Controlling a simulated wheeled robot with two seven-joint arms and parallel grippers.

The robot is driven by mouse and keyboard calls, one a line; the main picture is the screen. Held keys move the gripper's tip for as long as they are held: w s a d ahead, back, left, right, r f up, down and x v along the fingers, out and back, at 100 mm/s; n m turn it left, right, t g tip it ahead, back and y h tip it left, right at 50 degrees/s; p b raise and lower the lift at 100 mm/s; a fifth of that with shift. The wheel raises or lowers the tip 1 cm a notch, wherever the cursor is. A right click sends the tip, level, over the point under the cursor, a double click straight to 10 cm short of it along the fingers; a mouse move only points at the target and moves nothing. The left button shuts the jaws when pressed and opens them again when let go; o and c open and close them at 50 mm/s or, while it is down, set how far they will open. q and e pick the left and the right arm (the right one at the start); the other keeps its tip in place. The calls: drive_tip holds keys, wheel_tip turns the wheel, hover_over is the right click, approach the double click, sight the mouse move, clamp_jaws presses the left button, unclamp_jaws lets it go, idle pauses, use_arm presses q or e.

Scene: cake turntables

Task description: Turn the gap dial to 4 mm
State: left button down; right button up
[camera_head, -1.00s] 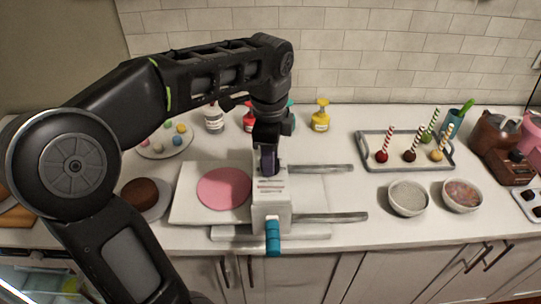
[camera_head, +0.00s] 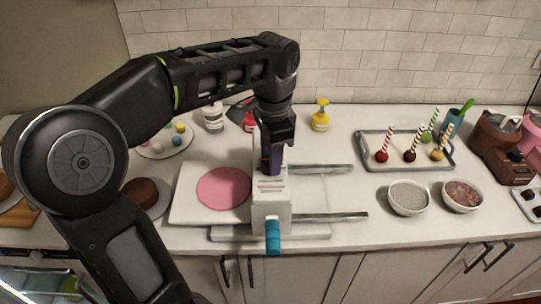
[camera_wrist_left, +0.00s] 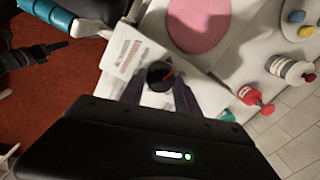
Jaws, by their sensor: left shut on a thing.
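The dough sheeter (camera_head: 270,212) stands on the counter, a white housing with a teal handle (camera_head: 273,238) at its front. A pink round sheet (camera_head: 224,188) lies on its left board. The gap dial (camera_wrist_left: 159,75) is a black knob with a red mark on the housing's top, seen in the left wrist view. My left gripper (camera_head: 271,168) points down over the housing. Its two fingers (camera_wrist_left: 158,92) stand on both sides of the dial and are shut on it. In the head view the dial is hidden by the gripper. The printed scale is too blurred to read. My right gripper is not in view.
Bottles stand behind the sheeter, one yellow (camera_head: 321,116) and one white (camera_head: 213,117). A cake-pop tray (camera_head: 372,160) and two bowls, one grey-filled (camera_head: 408,197), are on the right. A brown cake (camera_head: 140,191) stands at left.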

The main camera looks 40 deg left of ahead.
use_arm(q)
drive_tip(key=shift+n, duration=1.4)
drive_tip(key=c, duration=0.9)
unclamp_jaws()
drive_tip(key=shift+r, duration=0.1)
